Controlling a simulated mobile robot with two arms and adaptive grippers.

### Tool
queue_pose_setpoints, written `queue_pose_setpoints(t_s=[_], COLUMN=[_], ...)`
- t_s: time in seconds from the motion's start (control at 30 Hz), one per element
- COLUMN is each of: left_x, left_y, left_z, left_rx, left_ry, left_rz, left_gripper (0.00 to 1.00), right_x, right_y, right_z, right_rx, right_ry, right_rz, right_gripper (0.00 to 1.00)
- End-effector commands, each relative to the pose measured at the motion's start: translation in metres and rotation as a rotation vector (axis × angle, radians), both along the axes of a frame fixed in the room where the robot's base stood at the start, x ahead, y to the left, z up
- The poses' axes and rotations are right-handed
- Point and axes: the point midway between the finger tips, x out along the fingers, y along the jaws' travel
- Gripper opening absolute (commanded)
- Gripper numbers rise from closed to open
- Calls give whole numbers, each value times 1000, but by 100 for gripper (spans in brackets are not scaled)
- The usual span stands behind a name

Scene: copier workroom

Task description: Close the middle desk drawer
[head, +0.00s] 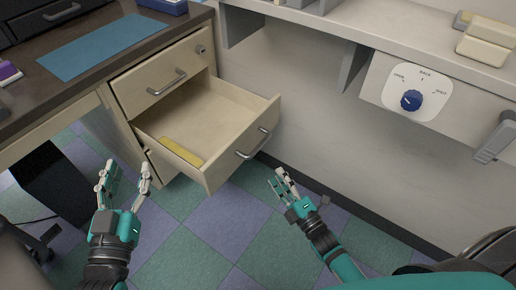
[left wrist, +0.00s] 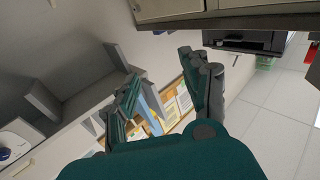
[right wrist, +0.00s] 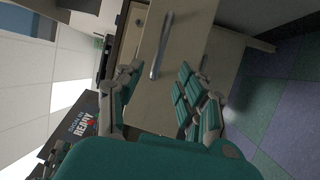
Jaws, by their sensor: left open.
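The middle desk drawer (head: 232,152) is pulled well out of the pale wooden desk pedestal, below the shut top drawer (head: 163,75). Its metal handle (head: 254,144) is on its front panel. A yellow item (head: 182,151) lies inside it. My right gripper (head: 281,178) is open and empty, in front of the drawer and a little below and right of the handle, apart from it. The right wrist view shows a drawer front with a handle (right wrist: 161,46) beyond the fingers. My left gripper (head: 124,178) is open and empty, left of the drawer and low over the floor.
The dark desktop (head: 95,75) carries a blue mat (head: 105,45). A wall counter (head: 400,45) with a blue dial (head: 411,100) on a white plate runs along the right. The checkered floor (head: 205,240) in front of the drawer is clear. A dark chair edge shows at lower right.

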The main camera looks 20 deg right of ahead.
Motion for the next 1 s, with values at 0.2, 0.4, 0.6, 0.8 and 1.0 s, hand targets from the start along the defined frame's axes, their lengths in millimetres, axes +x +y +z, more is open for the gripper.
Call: queue_pose_setpoints(t_s=[0.2, 0.4, 0.6, 0.8, 1.0], left_x=[-4, -17, -32, -37, -37], left_y=[-4, -6, -5, -4, -4], left_z=[33, 65, 88, 95, 96], left_rx=[-54, -108, -150, -163, -164], left_ry=[-201, -398, -541, -589, -591], left_rz=[-12, -24, -31, -33, -33], left_gripper=[47, 47, 47, 47, 47], right_x=[48, 87, 110, 118, 118], right_y=[13, 24, 30, 32, 32], right_z=[7, 14, 18, 20, 20], right_rx=[1, 2, 1, 0, 1], right_ry=[-2, -1, 0, 2, 2], right_rz=[1, 0, 0, 0, 0], right_gripper=[38, 38, 38, 38, 38])
